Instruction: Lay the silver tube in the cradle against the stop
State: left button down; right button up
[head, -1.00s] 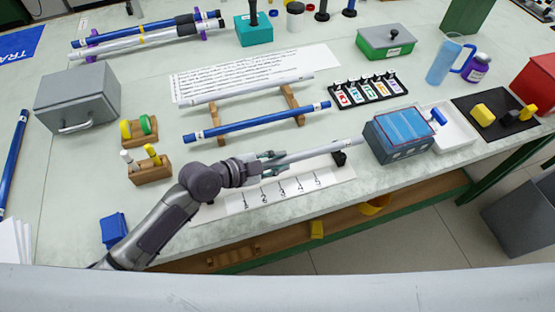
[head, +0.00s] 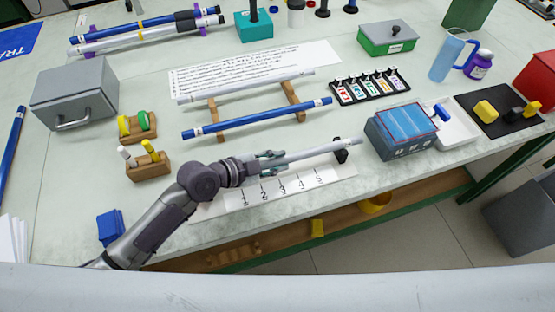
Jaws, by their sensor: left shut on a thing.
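The silver tube (head: 322,151) is in my left gripper (head: 274,161), which is shut on it near its left part. The tube points right and slightly away from me. It appears over a white strip with numbered marks (head: 228,206) at the table's near edge. A black block (head: 341,156), which looks like the stop, shows just below the tube's right part. I cannot tell whether the tube touches it. The cradle under the tube is mostly hidden by the tube and my gripper. My right gripper is not in view.
Behind, a wooden rack (head: 293,97) bears another silver tube (head: 245,87) and a blue tube (head: 257,118). A blue-grey box (head: 400,142) stands just right of the held tube's end. A wooden block with pegs (head: 148,169) is at left.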

pick_arm(q)
jog(key=shift+s+a, duration=0.1)
jog(key=shift+a, duration=0.25)
jog(key=c, duration=0.9)
grip_release()
jog(key=shift+s+a, duration=0.1)
jog(key=shift+a, duration=0.15)
jog(key=v, duration=1.1)
jog(key=shift+s+a+r, duration=0.15)
jog(key=shift+r, duration=0.15)
